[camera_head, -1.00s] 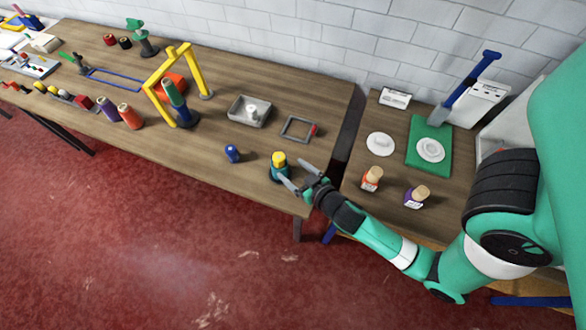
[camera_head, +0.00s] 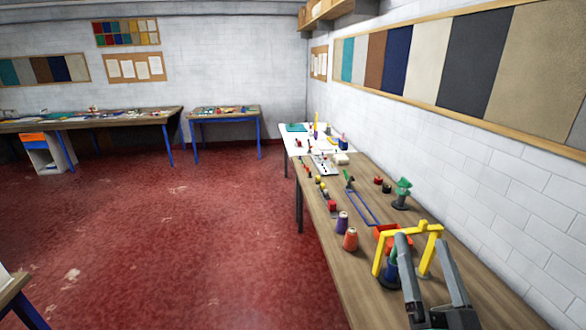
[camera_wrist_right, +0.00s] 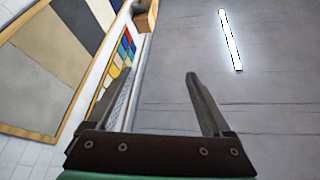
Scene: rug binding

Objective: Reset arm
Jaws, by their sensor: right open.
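My right gripper (camera_head: 424,248) is at the bottom right of the head view, fingers pointing up and spread apart. It overlaps the yellow frame (camera_head: 379,256) and the long table in this view; I cannot tell the gap between them. In the right wrist view the two fingers of my right gripper (camera_wrist_right: 150,76) are apart with nothing between them. That view faces the ceiling and upper wall. My left gripper is in neither view.
The long wooden table (camera_head: 349,288) runs along the right wall. It carries an orange cone (camera_head: 351,240), a purple cone (camera_head: 342,222), a green stand (camera_head: 402,194) and a blue frame (camera_head: 362,208). The red floor (camera_head: 190,230) to the left is open.

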